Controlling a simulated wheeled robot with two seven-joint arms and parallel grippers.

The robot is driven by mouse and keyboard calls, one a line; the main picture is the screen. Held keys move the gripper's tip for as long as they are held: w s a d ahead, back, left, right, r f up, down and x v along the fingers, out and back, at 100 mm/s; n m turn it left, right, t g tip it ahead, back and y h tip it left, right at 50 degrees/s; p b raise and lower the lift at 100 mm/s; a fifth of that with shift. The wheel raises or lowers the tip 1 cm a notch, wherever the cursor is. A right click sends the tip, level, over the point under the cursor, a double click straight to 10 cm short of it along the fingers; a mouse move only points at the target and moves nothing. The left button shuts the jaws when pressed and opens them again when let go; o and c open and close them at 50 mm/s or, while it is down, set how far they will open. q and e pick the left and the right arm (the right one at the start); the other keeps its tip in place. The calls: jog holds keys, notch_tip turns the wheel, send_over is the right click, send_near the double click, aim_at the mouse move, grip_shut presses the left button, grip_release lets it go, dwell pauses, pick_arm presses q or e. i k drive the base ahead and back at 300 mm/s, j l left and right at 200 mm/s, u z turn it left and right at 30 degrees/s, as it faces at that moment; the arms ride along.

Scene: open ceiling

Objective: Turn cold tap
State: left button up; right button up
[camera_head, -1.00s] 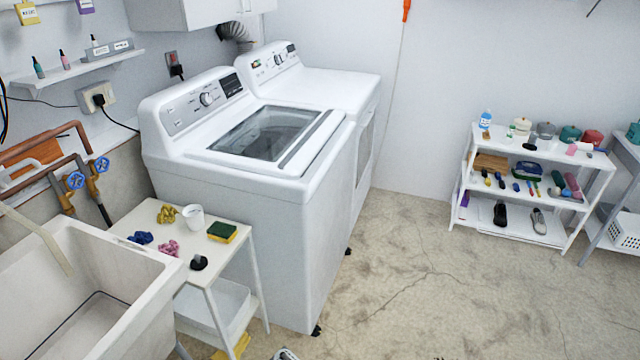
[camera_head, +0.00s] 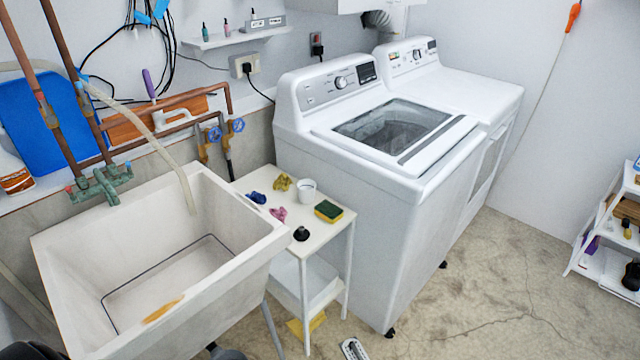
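A greenish tap body (camera_head: 97,186) is at the foot of two copper pipes, over the back rim of the white sink (camera_head: 80,232). It has a small red end on its left and a small bluish end (camera_head: 128,166) on its right. How far either end is turned is too small to tell. Two blue valve wheels (camera_head: 214,134) (camera_head: 238,125) sit on separate pipes right of the sink. No gripper shows clearly; dark shapes cut off at the bottom edge cannot be identified.
A pale hose (camera_head: 184,185) hangs into the sink. A small white table (camera_head: 258,183) with sponges and a cup (camera_head: 307,190) stands between the sink and the washing machine (camera_head: 400,200).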

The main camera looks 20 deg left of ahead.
aim_at(130, 174)
jog(key=k+l+u, duration=0.1)
jog(key=u, duration=1.5)
